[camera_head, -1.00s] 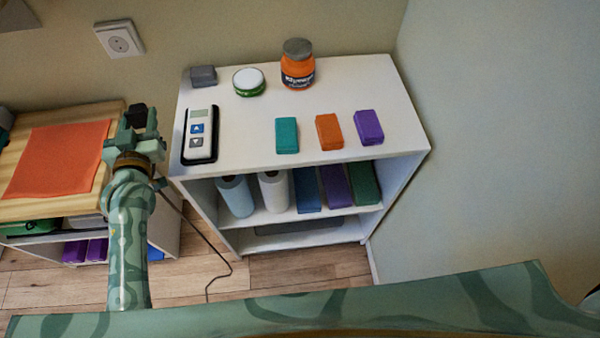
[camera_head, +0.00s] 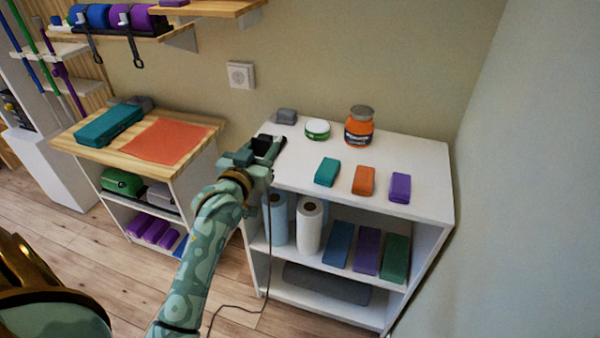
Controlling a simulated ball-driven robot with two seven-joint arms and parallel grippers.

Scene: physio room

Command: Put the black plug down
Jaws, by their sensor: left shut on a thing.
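My left gripper (camera_head: 250,160) is shut on the black plug (camera_head: 261,146). It holds the plug at the left edge of the white shelf unit's top (camera_head: 318,172); I cannot tell whether the plug touches the top. A thin dark cord (camera_head: 268,240) hangs below the gripper and runs down to the wooden floor. The black-edged handheld device on that top is mostly hidden behind the gripper and plug. My right gripper is not in view.
A wall socket (camera_head: 241,75) is behind. A wooden-topped unit with an orange cloth (camera_head: 166,141) stands left.

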